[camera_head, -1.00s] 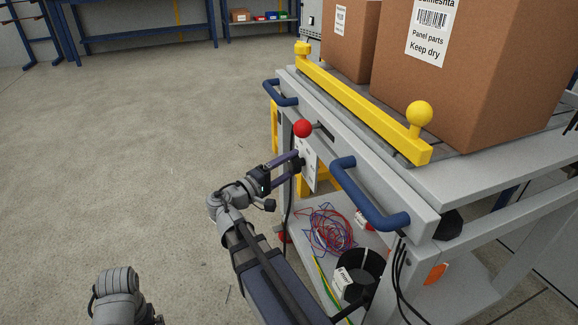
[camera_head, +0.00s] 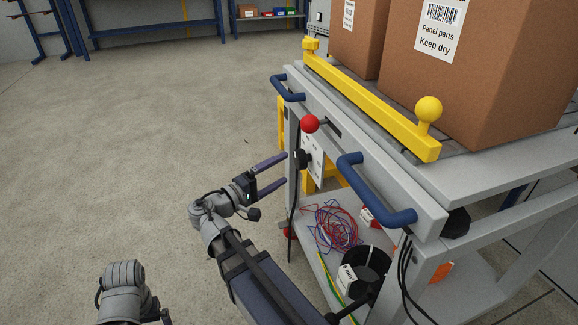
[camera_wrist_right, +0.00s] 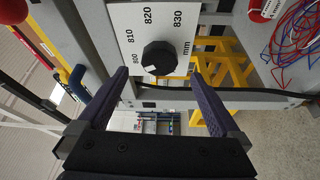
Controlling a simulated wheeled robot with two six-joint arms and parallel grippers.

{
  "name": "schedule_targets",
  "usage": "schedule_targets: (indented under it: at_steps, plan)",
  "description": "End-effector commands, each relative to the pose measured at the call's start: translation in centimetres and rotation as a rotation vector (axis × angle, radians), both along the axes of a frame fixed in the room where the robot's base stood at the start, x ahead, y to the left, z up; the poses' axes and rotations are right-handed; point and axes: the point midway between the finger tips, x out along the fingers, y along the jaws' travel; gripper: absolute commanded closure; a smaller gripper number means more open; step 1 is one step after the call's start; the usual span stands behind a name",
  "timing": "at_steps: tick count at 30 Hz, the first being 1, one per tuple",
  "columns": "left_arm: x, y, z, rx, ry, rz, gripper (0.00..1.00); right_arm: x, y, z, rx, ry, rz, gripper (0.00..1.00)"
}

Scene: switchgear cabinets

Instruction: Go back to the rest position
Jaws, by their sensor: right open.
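My right gripper (camera_head: 276,170) is open and empty, a little left of the grey cart (camera_head: 440,207). In the right wrist view its two purple fingers (camera_wrist_right: 162,92) stand apart. Beyond them is a black knob (camera_wrist_right: 160,57) on a white scale plate (camera_wrist_right: 140,22) marked from 800 to 830 mm. In the head view the knob (camera_head: 302,158) sits on the cart's side, apart from the fingertips. My left arm (camera_head: 124,290) shows at the bottom left; its gripper is not clearly seen.
The cart carries cardboard boxes (camera_head: 440,70) behind a yellow bar (camera_head: 370,104). Blue handles (camera_head: 375,190) and a red ball knob (camera_head: 310,123) stick out from its side. Coiled wires (camera_head: 335,225) lie on its lower shelf. The floor (camera_head: 130,150) on the left is clear.

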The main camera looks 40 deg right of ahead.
Motion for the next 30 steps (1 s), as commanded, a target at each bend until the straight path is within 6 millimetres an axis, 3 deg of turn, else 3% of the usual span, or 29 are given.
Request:
schedule_targets:
  at_steps: [6,17,30]
  plan:
    - [0.0,0.0,-0.1,0.000,0.000,0.000,0.00,-0.1,1.5,-0.1,0.000,0.000,0.000,0.00]
    - [0.0,0.0,0.0,0.000,0.000,0.000,0.00,-0.1,1.3,-0.1,0.000,0.000,-0.001,0.00]
    - [0.0,0.0,0.2,0.000,0.000,0.000,0.00,0.4,-4.4,0.2,-0.001,0.001,-0.001,0.00]
